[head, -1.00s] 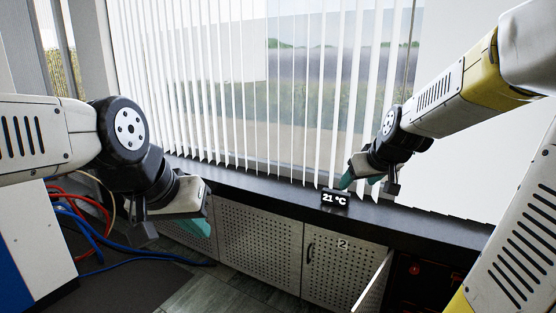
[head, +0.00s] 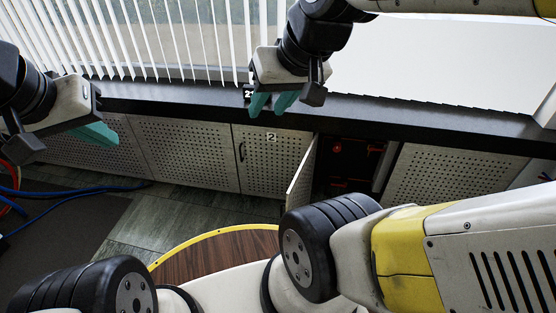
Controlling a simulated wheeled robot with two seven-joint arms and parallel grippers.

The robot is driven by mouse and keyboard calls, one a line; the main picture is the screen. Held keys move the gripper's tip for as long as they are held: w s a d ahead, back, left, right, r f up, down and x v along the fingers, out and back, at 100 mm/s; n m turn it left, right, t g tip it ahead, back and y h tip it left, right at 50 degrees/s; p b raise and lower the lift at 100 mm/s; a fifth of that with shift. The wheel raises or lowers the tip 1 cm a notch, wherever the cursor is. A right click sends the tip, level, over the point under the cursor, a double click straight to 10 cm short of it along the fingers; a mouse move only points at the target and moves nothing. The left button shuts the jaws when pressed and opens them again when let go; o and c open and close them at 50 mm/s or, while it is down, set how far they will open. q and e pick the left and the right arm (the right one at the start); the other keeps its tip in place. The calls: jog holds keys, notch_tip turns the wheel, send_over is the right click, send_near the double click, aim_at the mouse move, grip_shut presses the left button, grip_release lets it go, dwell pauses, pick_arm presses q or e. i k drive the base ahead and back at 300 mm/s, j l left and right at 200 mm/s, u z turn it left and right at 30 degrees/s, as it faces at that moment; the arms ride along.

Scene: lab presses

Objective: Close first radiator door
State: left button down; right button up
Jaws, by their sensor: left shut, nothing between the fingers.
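A perforated grey radiator door (head: 301,178) stands open, swung out from the cabinet row under the dark sill. It is seen nearly edge-on, left of a dark opening (head: 345,165) with red parts inside. My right gripper (head: 271,105) hangs in front of the sill, above and left of the open door and apart from it. Its two teal fingers are slightly spread and empty. My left gripper (head: 97,134) is at the far left, shut and empty, in front of the left panels and far from the door.
A shut door marked 2 (head: 262,160) with a dark handle is left of the open one. Another perforated panel (head: 445,180) is right of the opening. The dark sill (head: 400,118) runs above. Blue and red hoses (head: 60,190) lie at left; the floor (head: 190,215) before the panels is clear.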

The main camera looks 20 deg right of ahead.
aim_at(298, 193)
jog(key=i+j+z, duration=0.15)
jog(key=i+j, duration=0.2)
jog(key=i, duration=0.25)
jog(key=i+j+z, duration=0.15)
jog(key=i+j, duration=0.3)
jog(key=i, duration=0.15)
jog(key=z, duration=1.65)
jog(key=k+j+u, duration=0.1)
jog(key=u, duration=0.2)
